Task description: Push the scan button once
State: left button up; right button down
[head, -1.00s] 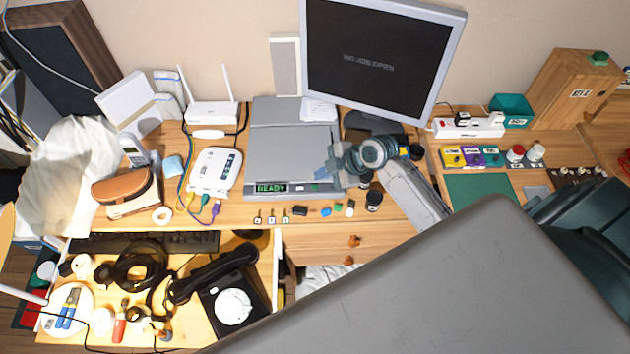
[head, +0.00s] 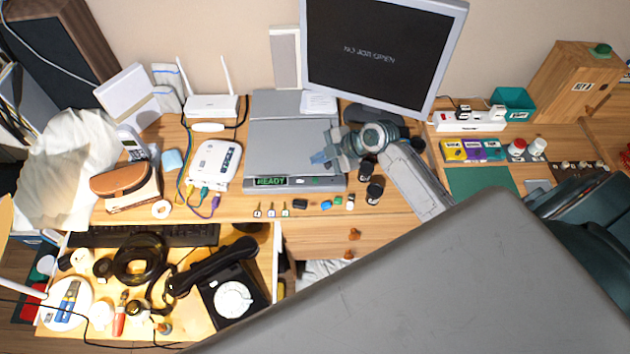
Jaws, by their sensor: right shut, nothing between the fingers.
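A grey flatbed scanner (head: 290,138) lies on the desk in the head view, its lid closed. A green display on its front edge reads READY (head: 271,182). Small buttons (head: 301,181) sit on the front strip right of the display; their labels are too small to read. My right gripper (head: 319,158) is shut and empty above the right part of the scanner, its bluish tip pointing left. I cannot tell its exact height, but it appears apart from the buttons. My left gripper is not in view.
A monitor (head: 378,54) stands behind the scanner. A white router (head: 212,107) and a white cabled box (head: 215,165) stand to its left. Dark jars (head: 374,191) and small loose items stand at the front right. An open drawer holds a black dial phone (head: 232,300).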

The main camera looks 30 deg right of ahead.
jog(key=shift+f+b, duration=2)
jog(key=shift+f, duration=1.15)
jog(key=shift+f+b, duration=0.4)
jog(key=shift+b, duration=0.1)
jog(key=shift+f+b, duration=0.35)
jog(key=shift+b, duration=0.05)
jog(key=shift+r+p, duration=0.45)
jog(key=shift+r, duration=0.3)
jog(key=shift+r+p, duration=1.65)
jog(key=shift+r, duration=0.9)
